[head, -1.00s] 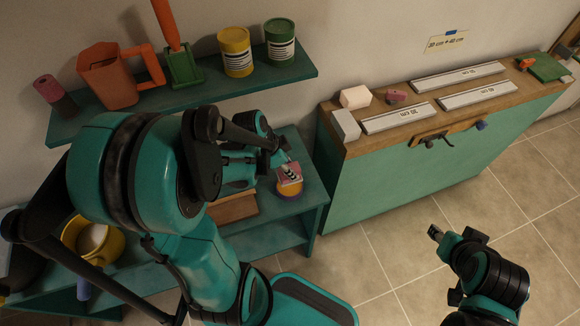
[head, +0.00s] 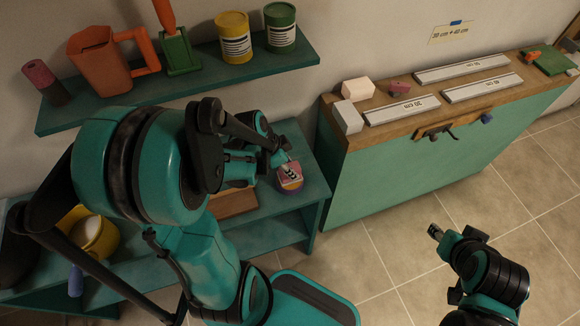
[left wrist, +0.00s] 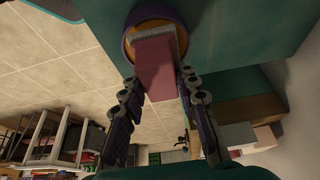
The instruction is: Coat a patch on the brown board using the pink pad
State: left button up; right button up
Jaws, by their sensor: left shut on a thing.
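My left gripper (head: 283,163) is shut on the pink pad (head: 287,171), over a round purple and yellow dish (head: 291,186) on the green bench. In the left wrist view, the pad (left wrist: 155,68) sits between the two fingers (left wrist: 158,88). Its grey end lies over the dish (left wrist: 134,29); whether they touch is unclear. A brown board (head: 236,204) lies on the bench left of the dish, partly hidden by my left arm. My right gripper (head: 436,232) is over the floor at the right, apart from everything; its jaws are too small to read.
A yellow pot (head: 100,243) stands at the bench's left. The wall shelf (head: 200,83) holds an orange jug (head: 98,62) and yellow and green cans. The green cabinet (head: 390,175) at right carries white strips and blocks. The tiled floor between is clear.

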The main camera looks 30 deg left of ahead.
pick_arm(q)
jog(key=shift+s+f+b, duration=0.1)
jog(key=shift+f+b, duration=0.5)
dwell(1.5)
notch_tip(320, 180, up, 7)
jog(key=p, duration=0.6)
jog(key=shift+r, duration=0.1)
dwell(0.5)
